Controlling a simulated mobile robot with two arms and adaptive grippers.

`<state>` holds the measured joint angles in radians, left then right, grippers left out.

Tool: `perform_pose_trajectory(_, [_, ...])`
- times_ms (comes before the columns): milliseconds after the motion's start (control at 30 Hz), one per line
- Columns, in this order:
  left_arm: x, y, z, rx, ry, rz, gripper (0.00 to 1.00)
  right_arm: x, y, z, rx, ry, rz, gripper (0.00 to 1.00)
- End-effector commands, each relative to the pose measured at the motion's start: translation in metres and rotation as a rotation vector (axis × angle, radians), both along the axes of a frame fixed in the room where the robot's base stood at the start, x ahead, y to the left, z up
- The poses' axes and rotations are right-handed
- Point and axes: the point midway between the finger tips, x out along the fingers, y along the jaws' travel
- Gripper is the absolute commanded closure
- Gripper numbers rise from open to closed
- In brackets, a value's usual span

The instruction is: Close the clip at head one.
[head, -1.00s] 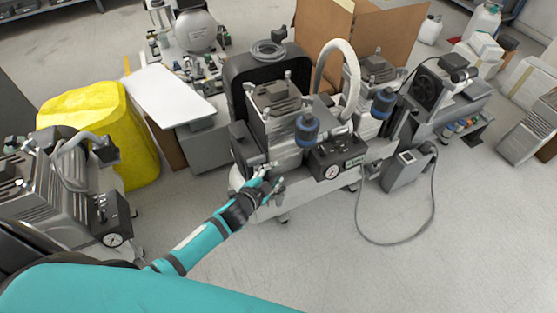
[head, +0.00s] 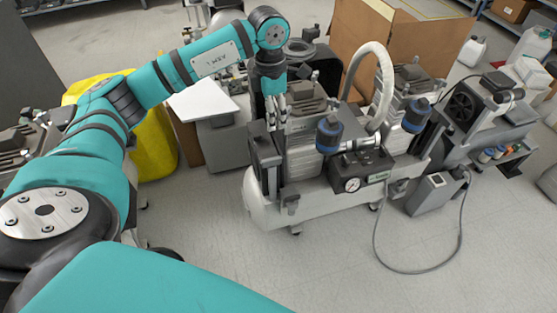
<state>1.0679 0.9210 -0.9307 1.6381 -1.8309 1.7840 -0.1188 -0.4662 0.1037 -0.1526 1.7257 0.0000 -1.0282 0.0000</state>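The compressor in the middle has a ribbed grey head (head: 303,145) on a pale tank (head: 265,213), with a blue-topped canister (head: 328,134) at its front. My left gripper (head: 277,122) points down from the arm above, at the left upper side of this head. It overlaps the head in the picture; I cannot tell whether it touches. Its fingers are small, and their opening is unclear. A clip cannot be made out; the gripper may cover that spot. My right gripper is not in view.
A second head (head: 412,104) stands to the right, behind a curved white hose (head: 386,85). A pressure gauge (head: 352,184) sits at the front. A cardboard box (head: 385,45) stands behind. The floor in front is clear, apart from a cable loop at right.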

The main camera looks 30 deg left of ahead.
Motion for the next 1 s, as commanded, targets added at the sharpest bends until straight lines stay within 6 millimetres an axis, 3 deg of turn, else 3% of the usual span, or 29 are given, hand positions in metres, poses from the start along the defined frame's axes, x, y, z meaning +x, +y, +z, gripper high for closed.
perform_pose_trajectory(167, [-0.002,0.011,-0.007,0.043,0.007,0.005,0.64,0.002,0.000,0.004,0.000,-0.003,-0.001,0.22])
perform_pose_trajectory(700, [-0.003,0.009,-0.120,0.036,0.008,0.003,0.64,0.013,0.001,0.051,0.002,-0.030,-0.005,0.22])
perform_pose_trajectory(1000, [-0.002,0.009,-0.163,0.036,0.006,0.005,0.64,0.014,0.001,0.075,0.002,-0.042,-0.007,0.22])
